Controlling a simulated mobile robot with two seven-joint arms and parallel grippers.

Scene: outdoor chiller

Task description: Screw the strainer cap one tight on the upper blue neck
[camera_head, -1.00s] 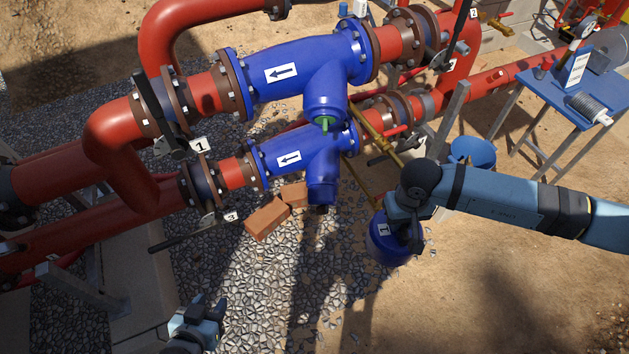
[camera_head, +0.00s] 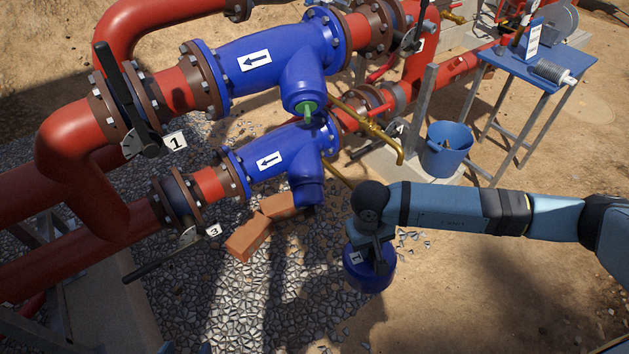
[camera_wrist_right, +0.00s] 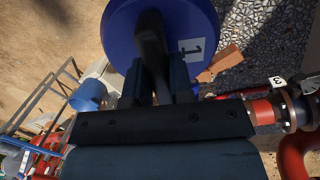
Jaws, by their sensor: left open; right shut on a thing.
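The upper blue neck (camera_head: 303,90) points down and toward me from the upper blue strainer body (camera_head: 270,60). A green part (camera_head: 307,108) shows at its open end. The strainer cap one (camera_head: 368,272) is a round blue cap with a label "1". My right gripper (camera_head: 372,246) is shut on it and holds it below and right of the necks, apart from them. In the right wrist view the cap (camera_wrist_right: 125,40) fills the top middle, with the fingers on its dark handle. Only a sliver of my left gripper (camera_head: 204,348) shows at the bottom edge.
The lower blue neck (camera_head: 308,190) sits just below the upper one, near bricks (camera_head: 248,238). A brass pipe (camera_head: 372,130) runs right of the necks. A blue bucket (camera_head: 446,150) and a blue table (camera_head: 540,68) stand at right. The ground at lower right is clear.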

